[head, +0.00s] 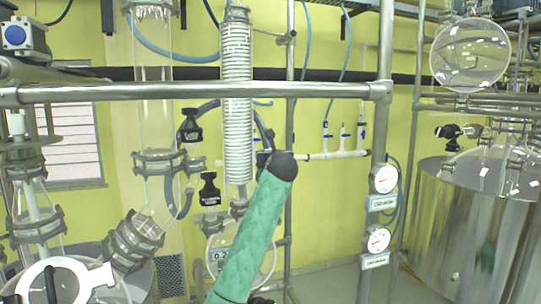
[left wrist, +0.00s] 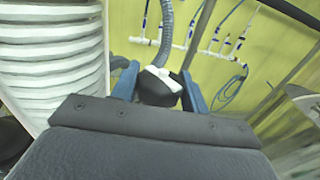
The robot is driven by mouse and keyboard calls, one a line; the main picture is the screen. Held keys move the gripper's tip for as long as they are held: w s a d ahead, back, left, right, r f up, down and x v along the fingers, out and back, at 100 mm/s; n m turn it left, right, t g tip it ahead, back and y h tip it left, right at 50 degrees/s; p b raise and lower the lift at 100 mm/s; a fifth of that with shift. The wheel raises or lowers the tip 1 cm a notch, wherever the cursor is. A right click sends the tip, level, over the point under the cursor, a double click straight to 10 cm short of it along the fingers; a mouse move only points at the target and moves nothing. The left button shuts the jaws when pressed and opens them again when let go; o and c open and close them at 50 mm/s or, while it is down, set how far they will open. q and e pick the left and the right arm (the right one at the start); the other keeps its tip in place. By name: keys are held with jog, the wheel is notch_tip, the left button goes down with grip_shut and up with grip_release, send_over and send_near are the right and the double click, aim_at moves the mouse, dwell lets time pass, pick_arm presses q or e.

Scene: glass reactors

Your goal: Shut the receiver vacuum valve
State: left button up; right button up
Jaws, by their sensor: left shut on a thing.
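The valve, with a black handle (left wrist: 160,92) and a white part on top, is in the left wrist view, at the end of a grey ribbed hose (left wrist: 166,35). My left gripper (left wrist: 158,84) has its blue fingers on either side of the handle, shut on it. In the head view my green-sleeved left arm comes up from the bottom middle, and its dark wrist hides the fingers and most of the valve. I cannot read a label on this valve or tell its handle's turn angle. My right gripper is in neither view.
A white ribbed column (head: 237,100) stands close left of my left gripper. Two other black labelled valves (head: 190,125) (head: 209,190) are further left. A horizontal steel rail (head: 190,90) crosses above. Two gauges (head: 383,179) (head: 377,239) sit on the post at right.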

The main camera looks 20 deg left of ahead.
pick_arm(q)
jog(key=shift+m+t+h, duration=0.7)
jog(key=shift+m+h, duration=1)
jog(key=shift+h, duration=0.8)
jog(key=o, duration=1)
